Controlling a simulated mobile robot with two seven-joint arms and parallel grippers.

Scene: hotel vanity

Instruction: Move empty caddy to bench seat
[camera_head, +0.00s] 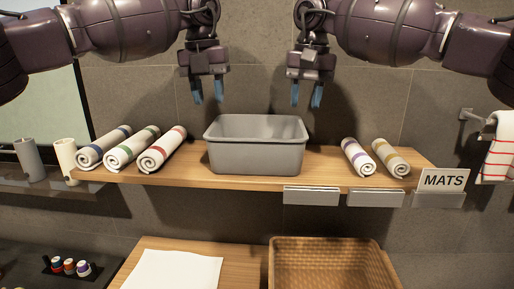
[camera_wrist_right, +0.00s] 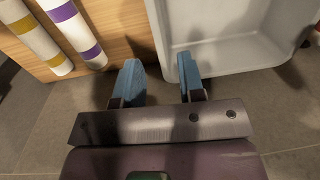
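The grey caddy (camera_head: 256,157) stands upright on a wooden shelf, between rolled towels, and looks empty. It also shows in the right wrist view (camera_wrist_right: 235,58), where its inside is bare. My left gripper (camera_head: 208,93) hangs above and to the left of the caddy's rim, with its blue fingers apart and nothing between them. My right gripper (camera_head: 305,98) hangs above the caddy's right end. Contact with the rim cannot be told. The bench seat cannot be identified for certain.
Rolled towels with green (camera_head: 132,145), purple (camera_head: 358,156) and other bands flank the caddy on the shelf (camera_head: 225,182). A MATS sign (camera_head: 443,180) stands at the right. Below are a wicker basket (camera_head: 325,242) and a wooden surface with a white sheet (camera_head: 172,270).

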